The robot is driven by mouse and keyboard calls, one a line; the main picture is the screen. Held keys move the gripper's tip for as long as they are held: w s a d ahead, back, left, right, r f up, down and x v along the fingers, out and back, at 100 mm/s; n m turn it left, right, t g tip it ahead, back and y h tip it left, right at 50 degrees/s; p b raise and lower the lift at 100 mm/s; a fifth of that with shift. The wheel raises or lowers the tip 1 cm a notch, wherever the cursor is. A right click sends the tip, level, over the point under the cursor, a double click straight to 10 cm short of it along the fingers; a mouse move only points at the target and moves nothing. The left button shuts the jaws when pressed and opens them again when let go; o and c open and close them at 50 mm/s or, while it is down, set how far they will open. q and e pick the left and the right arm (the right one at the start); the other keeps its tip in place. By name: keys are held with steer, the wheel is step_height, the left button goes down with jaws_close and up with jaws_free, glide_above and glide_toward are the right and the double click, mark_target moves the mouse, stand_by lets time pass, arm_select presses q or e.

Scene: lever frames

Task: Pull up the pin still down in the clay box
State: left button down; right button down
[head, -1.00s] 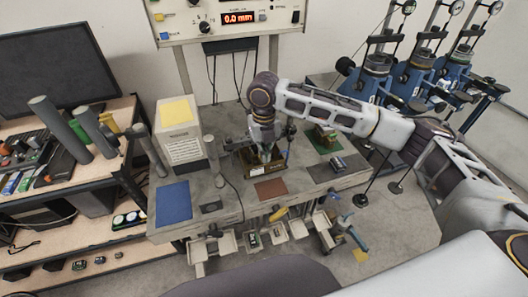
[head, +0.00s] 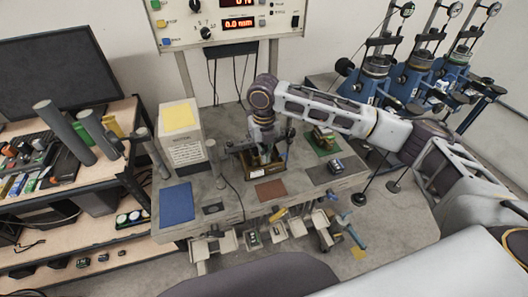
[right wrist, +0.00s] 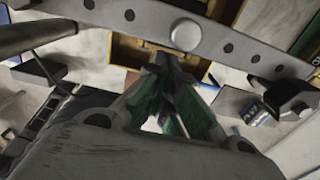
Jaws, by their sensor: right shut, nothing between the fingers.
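The clay box (head: 246,169) is a small brownish open box on the grey workbench, behind a red-brown mat. My right gripper (head: 265,157) points down at it, with its fingertips at or inside the box opening. The fingers are shut and hold nothing. In the right wrist view the gripper (right wrist: 165,68) shows its green-sided fingers close together, with parts of the box's yellow-brown walls (right wrist: 128,48) beyond them. The pins cannot be made out; the gripper and box walls hide the inside. My left gripper is not in view.
On the bench (head: 226,200) lie a blue mat (head: 176,204), a red-brown mat (head: 270,191) and a green mat (head: 322,148) with a small item on it. A white box (head: 183,140) and a grey post (head: 214,158) stand left of the clay box. Blue machines (head: 375,75) stand at the right.

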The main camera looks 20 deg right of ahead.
steer(key=c, duration=1.6)
jaws_free()
steer(key=shift+r, duration=0.3)
steer(key=shift+o, duration=0.3)
steer(key=shift+o, duration=0.2)
steer(key=shift+f, duration=0.1)
steer(key=o, duration=0.4)
steer(key=shift+r, duration=0.5)
steer(key=shift+c, duration=0.2)
steer(key=shift+o, duration=0.5)
step_height(320, 180, up, 11)
